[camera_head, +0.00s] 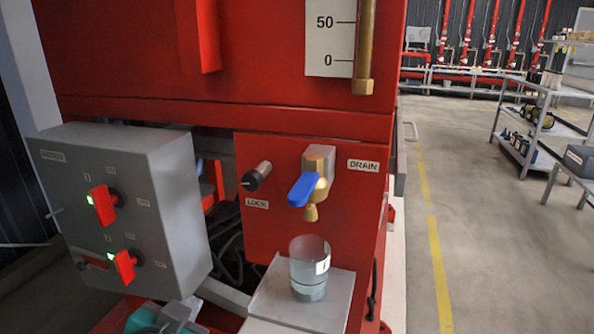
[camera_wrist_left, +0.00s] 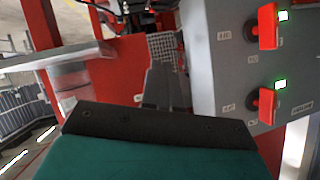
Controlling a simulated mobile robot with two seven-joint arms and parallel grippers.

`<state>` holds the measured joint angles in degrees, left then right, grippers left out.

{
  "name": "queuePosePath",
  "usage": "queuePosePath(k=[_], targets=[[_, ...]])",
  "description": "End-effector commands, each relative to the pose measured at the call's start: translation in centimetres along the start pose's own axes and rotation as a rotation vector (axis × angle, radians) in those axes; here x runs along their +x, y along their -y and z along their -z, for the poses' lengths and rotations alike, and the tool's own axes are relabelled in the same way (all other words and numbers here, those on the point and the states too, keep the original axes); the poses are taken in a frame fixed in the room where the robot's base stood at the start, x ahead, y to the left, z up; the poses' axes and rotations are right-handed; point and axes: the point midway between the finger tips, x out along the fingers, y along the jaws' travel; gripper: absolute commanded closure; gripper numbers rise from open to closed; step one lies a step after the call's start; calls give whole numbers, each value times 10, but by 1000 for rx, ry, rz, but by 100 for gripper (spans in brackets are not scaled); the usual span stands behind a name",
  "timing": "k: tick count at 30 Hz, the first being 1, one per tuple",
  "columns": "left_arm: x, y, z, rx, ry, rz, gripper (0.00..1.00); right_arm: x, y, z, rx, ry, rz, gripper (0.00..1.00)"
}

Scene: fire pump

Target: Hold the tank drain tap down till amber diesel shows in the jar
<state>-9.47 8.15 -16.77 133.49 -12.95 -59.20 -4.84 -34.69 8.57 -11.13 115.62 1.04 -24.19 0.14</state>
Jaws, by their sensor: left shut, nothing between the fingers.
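The drain tap's blue lever (camera_head: 304,189) sits on a brass valve (camera_head: 319,170) on the red panel marked DRAIN. The lever slants down to the left. The clear jar (camera_head: 309,268) stands on a grey shelf (camera_head: 272,297) below the brass spout. Its lower part looks grey and colourless; I see no amber in it. It also shows, blurred, in the left wrist view (camera_wrist_left: 70,82). My left gripper (camera_head: 182,309) is low at the bottom edge, left of the shelf, apart from tap and jar. Its fingers (camera_wrist_left: 163,84) are shut and empty. My right gripper is out of view.
A grey control box (camera_head: 128,204) with two red switches and green lights stands left of the tap, close to my left gripper. A black-tipped LOCK plunger (camera_head: 255,177) sticks out left of the tap. A brass-edged level gauge (camera_head: 334,38) is above. Open floor lies right.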

Motion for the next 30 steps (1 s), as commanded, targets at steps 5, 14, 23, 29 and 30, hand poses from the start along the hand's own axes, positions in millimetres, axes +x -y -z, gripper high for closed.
queuePosePath(k=[5,14,23,29,30], targets=[[-29,-20,-91,-117,299,-91,100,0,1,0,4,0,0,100],[-56,-60,-188,-251,491,-192,100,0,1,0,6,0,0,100],[-30,-83,-203,-293,286,-200,100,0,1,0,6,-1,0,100],[-20,-91,-203,-307,161,-195,100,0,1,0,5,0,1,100],[-19,-92,-203,-308,147,-195,100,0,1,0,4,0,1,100]])
